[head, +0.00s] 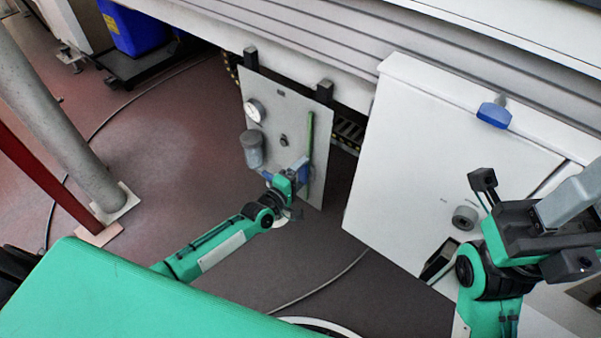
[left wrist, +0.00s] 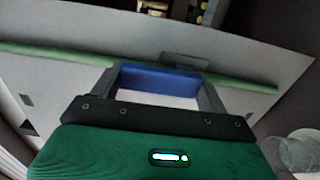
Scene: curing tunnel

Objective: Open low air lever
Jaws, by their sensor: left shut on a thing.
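The low air lever shows as a blue bar (left wrist: 160,80) between my left fingers in the left wrist view. In the head view its blue part (head: 299,168) shows beside the green pipe on a grey panel (head: 283,108). My left gripper (head: 291,178) is at the panel's lower part, shut on the lever; its fingers also show in the left wrist view (left wrist: 160,88). The gripper partly hides the lever in the head view. My right gripper (head: 525,225) is at the lower right, in front of a white cabinet; its finger gap is unclear.
The panel carries a round gauge (head: 255,110), a grey cylinder (head: 252,149) and an upright green pipe (head: 309,152). The white cabinet (head: 425,150) stands to the right. A grey post (head: 60,115) stands at the left. Floor between post and panel is open, crossed by a cable.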

